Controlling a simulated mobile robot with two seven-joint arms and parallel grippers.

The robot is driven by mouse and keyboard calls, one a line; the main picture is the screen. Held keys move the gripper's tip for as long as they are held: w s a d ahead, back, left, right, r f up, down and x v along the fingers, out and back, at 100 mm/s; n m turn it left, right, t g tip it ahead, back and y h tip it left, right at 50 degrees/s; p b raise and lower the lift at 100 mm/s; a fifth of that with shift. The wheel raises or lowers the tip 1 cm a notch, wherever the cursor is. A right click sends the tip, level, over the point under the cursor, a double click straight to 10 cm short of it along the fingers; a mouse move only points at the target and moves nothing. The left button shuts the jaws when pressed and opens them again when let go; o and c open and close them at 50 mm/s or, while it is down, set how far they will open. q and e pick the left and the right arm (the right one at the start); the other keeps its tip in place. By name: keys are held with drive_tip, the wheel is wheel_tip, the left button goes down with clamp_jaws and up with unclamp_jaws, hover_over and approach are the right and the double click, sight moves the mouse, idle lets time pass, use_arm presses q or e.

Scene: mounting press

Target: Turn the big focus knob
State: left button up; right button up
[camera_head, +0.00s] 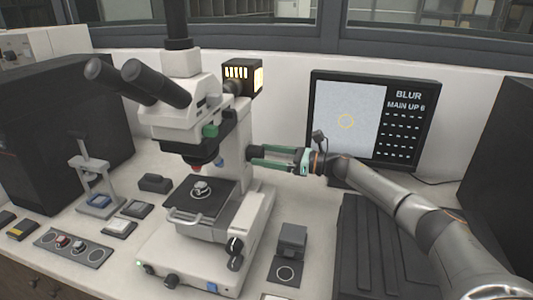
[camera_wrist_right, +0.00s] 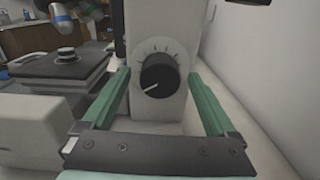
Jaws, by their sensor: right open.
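The white microscope (camera_head: 222,190) stands on the bench with black knobs (camera_head: 234,245) low on its right side, likely the focus knobs. My right gripper (camera_head: 254,157) is higher up, beside the microscope's column, with its green fingers apart. In the right wrist view a black round knob (camera_wrist_right: 159,74) with a white pointer and tick marks sits on the column's side, between the open fingers (camera_wrist_right: 160,78). A gap shows on both sides of that knob, so it is not gripped. The pointer points to the lower left. My left gripper is not in view.
A monitor (camera_head: 373,118) behind my right arm reads "BLUR" and "MAIN UP" with a character I cannot read surely. The stage (camera_head: 183,214) holds a round specimen. A small grey block (camera_head: 292,238) stands right of the base. A dark ribbed panel (camera_head: 375,250) lies under my forearm.

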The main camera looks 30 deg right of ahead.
drive_tip(key=c, duration=1.4)
